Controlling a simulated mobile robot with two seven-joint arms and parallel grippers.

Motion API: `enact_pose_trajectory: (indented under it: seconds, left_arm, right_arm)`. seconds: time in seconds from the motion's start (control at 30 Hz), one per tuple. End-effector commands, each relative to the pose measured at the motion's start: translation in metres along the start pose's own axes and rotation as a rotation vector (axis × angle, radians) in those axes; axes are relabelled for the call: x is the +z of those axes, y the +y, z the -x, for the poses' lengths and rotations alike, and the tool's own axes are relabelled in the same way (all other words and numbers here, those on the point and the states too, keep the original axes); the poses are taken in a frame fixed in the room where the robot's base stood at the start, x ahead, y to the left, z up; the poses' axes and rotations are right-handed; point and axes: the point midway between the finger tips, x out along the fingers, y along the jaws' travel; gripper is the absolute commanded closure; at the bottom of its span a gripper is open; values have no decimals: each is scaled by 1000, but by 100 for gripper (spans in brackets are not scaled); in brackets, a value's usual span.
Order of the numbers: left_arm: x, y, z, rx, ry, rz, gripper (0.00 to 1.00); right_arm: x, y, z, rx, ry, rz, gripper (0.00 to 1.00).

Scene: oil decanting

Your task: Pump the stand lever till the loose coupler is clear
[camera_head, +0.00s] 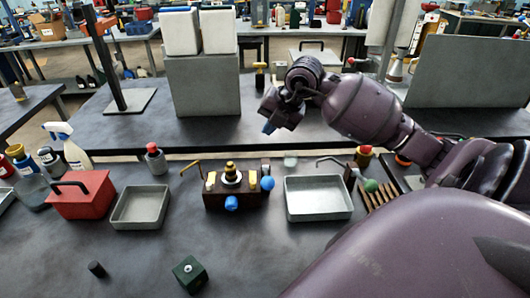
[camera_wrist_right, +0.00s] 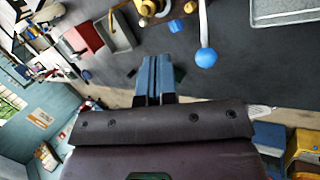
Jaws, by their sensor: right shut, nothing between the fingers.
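The brown stand (camera_head: 218,198) sits on the near table, with a dark and yellow stepped fitting (camera_head: 231,174) on top and a bent brass spout to its left. A blue ball (camera_head: 267,183) shows at its right; in the right wrist view it tops a pale lever rod (camera_wrist_right: 203,22). A blue knob (camera_head: 231,203) is on the stand's front. I cannot tell which part is the loose coupler. My right gripper (camera_head: 268,128) is shut and empty, raised beyond the stand in the head view. Its blue fingers (camera_wrist_right: 157,80) are together, apart from the lever. My left gripper is not in view.
Grey trays flank the stand, left (camera_head: 141,207) and right (camera_head: 318,198). A red box (camera_head: 84,198) and bottles stand at left. A dark green block (camera_head: 189,273) and a small black cylinder (camera_head: 96,269) lie in front. A green ball (camera_head: 371,186) is at right. The front middle is clear.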

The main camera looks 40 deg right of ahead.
Motion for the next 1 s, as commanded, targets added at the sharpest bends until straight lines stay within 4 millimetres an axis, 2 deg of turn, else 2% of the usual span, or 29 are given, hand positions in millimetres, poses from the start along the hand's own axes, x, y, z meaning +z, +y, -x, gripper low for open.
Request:
enact_pose_trajectory:
  seconds: [0.37, 1.0]
  left_arm:
    - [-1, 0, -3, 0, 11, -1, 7]
    - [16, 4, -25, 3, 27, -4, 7]
  right_arm:
    - [-5, -6, -8, 1, 1, 0, 100]
    - [-40, -42, -58, -1, 1, 0, 100]
